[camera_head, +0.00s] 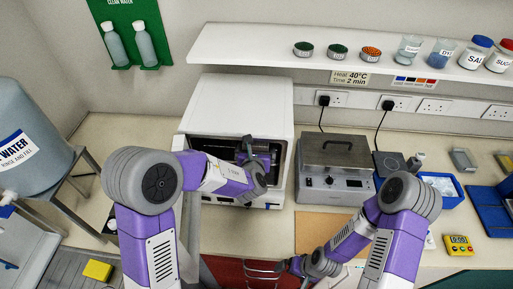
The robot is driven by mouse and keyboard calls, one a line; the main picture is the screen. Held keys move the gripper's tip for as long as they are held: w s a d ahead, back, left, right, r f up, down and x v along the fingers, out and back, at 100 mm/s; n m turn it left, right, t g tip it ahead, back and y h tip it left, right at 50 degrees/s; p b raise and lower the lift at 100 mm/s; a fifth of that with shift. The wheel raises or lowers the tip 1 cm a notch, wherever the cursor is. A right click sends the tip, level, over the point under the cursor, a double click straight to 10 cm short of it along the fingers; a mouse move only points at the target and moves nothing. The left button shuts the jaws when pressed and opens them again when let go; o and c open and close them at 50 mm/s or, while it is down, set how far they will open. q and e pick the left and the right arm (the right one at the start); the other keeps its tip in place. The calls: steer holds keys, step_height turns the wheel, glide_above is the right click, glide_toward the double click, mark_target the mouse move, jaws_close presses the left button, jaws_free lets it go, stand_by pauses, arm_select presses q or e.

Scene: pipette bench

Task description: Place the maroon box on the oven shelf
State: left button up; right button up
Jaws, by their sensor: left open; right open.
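The white oven (238,104) stands at the back of the bench with its front open and a dark interior. My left gripper (248,152) is at the oven's opening, pointing inward, and is open. Its arm covers part of the oven's left front. What is between or behind its fingers is too small to tell.
A grey lidded bath (337,186) stands right of the oven. A shelf (300,47) with jars and beakers runs above. A brown mat (318,228), a yellow timer (458,245) and a blue tray (443,190) are on the bench. A water tank (28,135) stands at left.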

arm_select(q)
steer(key=b+v, duration=0.1)
steer(key=v, duration=1)
steer(key=shift+s, duration=0.15)
